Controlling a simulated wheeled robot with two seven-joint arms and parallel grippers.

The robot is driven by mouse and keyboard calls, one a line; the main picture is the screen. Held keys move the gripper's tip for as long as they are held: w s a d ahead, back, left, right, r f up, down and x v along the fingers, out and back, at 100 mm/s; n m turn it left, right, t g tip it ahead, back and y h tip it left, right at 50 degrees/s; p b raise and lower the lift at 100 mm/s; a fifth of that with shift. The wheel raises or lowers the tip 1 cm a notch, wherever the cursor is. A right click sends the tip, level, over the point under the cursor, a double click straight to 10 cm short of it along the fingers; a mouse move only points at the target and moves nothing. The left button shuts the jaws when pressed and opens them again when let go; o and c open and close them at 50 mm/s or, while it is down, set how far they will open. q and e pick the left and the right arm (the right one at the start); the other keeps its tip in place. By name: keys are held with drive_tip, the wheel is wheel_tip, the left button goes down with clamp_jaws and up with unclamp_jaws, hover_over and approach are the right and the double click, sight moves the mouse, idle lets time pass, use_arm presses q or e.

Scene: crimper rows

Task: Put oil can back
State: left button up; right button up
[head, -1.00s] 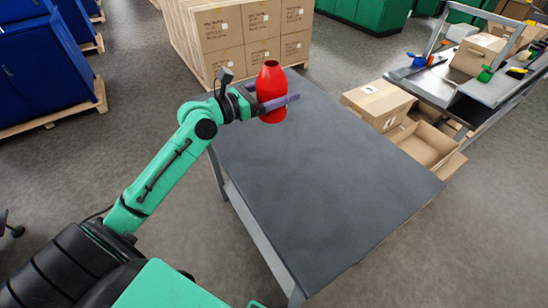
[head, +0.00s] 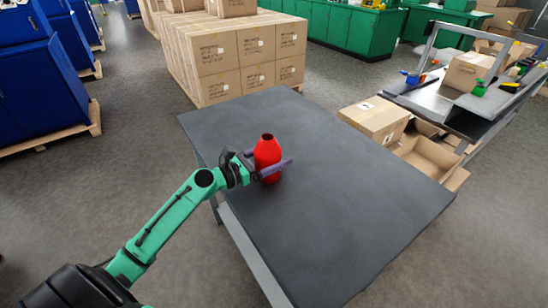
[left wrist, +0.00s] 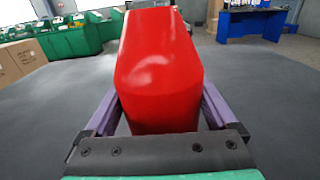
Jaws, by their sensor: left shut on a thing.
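The red oil can (head: 267,152) is upright at the left part of the dark grey table (head: 340,200). My left gripper (head: 272,170) is shut around its lower body, with the purple fingers on either side. In the left wrist view the red can (left wrist: 158,70) fills the middle between the two fingers (left wrist: 160,112) and hides what lies behind it. I cannot tell whether the can's base touches the tabletop. My right gripper is not in view.
The rest of the tabletop is bare. Stacked cartons (head: 240,60) stand behind the table. A closed carton (head: 375,120) and an open box (head: 432,158) are beyond its right edge, near a workbench (head: 455,105) with tools. Blue cabinets (head: 45,85) stand at the left.

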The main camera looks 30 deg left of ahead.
sight(257, 163)
use_arm(q)
drive_tip(key=o, duration=1.3)
drive_tip(key=shift+f, duration=0.1)
drive_tip(key=b+v, duration=0.1)
drive_tip(key=v, duration=1)
drive_tip(key=shift+b, duration=0.4)
drive_tip(key=shift+s+a, duration=0.25)
drive_tip(key=shift+s, duration=0.25)
